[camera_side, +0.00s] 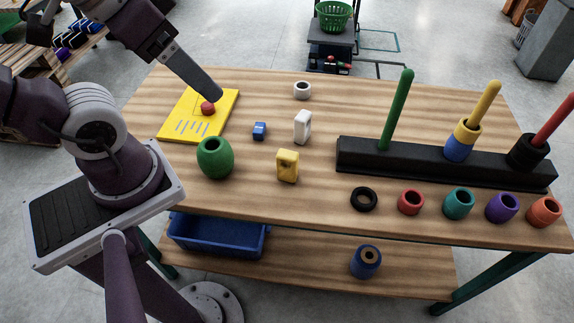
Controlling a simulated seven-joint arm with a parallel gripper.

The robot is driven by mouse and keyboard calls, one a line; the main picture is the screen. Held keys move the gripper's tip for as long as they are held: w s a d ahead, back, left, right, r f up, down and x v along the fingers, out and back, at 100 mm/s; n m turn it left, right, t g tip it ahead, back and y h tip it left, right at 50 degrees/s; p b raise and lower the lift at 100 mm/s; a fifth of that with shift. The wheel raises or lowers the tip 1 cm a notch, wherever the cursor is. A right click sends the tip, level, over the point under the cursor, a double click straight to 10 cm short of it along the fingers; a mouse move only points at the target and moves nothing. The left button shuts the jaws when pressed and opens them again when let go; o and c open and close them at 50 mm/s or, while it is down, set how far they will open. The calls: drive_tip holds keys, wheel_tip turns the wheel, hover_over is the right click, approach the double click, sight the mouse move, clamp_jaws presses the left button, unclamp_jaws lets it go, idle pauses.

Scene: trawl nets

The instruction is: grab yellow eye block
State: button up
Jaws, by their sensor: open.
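The yellow block (287,167) stands on the wooden table near its front middle. It has a small dark mark on its face, too small to read clearly. My gripper (216,97) reaches in from the upper left, its grey finger ending over the yellow board, beside a red knob. It is open, apart from the yellow block, and to its upper left. From this side its fingers overlap, so the gap between them is hidden.
A green barrel (215,158), a white block (302,127) and a small blue block (259,131) stand near the yellow block. A yellow board (226,126) lies at left. A black rack (430,163) with upright pegs and several coloured rings fill the right.

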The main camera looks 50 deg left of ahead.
wheel_tip(320, 180, up, 4)
drive_tip(key=m, duration=0.1)
drive_tip(key=m+t+y, duration=0.6)
drive_tip(key=m+y, duration=0.2)
drive_tip(key=m, duration=2.1)
hover_over(291, 161)
drive_tip(key=s, duration=0.3)
drive_tip(key=shift+n+g, duration=0.3)
drive_tip(key=shift+n, duration=0.2)
wheel_tip(291, 161, down, 35)
drive_tip(key=shift+s+a+r, duration=0.1)
drive_tip(key=shift+a, duration=0.05)
drive_tip(key=x, duration=0.7)
drive_tip(key=shift+w+d+f, duration=0.25)
drive_tip(key=shift+d+f, duration=0.05)
drive_tip(key=shift+f, duration=0.2)
drive_tip(key=shift+c, duration=0.4)
